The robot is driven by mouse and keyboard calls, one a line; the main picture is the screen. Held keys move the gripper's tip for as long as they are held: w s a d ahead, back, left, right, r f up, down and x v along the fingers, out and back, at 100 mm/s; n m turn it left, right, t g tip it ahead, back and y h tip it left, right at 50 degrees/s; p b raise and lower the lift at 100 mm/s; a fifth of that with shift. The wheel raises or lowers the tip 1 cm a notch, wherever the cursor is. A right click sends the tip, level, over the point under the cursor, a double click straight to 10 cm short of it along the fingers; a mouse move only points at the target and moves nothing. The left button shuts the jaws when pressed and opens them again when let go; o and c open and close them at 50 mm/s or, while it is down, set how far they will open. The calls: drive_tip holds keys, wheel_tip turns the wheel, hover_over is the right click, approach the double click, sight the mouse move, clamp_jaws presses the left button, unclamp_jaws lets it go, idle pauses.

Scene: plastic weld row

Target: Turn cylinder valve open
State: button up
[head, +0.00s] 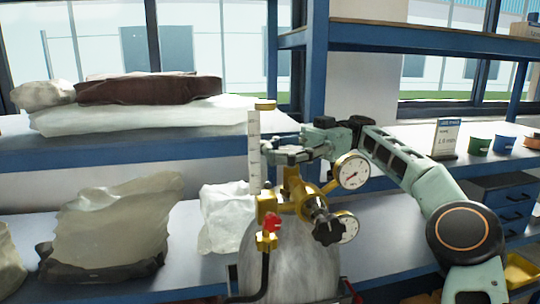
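A grey gas cylinder (285,262) stands upright at the lower middle. It carries a brass valve and regulator body (291,190), two round white gauges (351,171) (348,228), a black star-shaped knob (327,228) and a small red knob (271,222). A clear upright flow tube (254,155) with a scale stands at the left of the brass body. My gripper (270,151) reaches in from the right, just above the brass body and close beside the tube. Its fingers overlap in this view, so their opening and any contact are unclear. I cannot make out a separate cylinder valve handwheel.
A blue-framed bench (180,144) with shelves stands behind the cylinder. White bags and a brown bundle (150,88) lie on it at left; a large pale bag (118,222) sits on the lower shelf. A small sign (445,138) and green and blue tubs (480,146) (503,144) stand at right.

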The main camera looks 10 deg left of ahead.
drive_tip(key=shift+o, duration=0.9)
drive_tip(key=shift+s+a, duration=0.1)
drive_tip(key=shift+s, duration=0.15)
drive_tip(key=shift+w+a+f+m+t+y+b, duration=0.15)
drive_tip(key=shift+m+t+y+b, duration=0.2)
drive_tip(key=shift+b, duration=0.3)
drive_tip(key=shift+w+a+m+t+y+b, duration=0.15)
drive_tip(key=shift+a+m+t+y+b, duration=0.05)
drive_tip(key=shift+m+t+y+b, duration=0.5)
drive_tip(key=shift+w+a+m+t+y+b, duration=0.15)
drive_tip(key=shift+m+t+y+b, duration=0.35)
drive_tip(key=shift+b, duration=0.25)
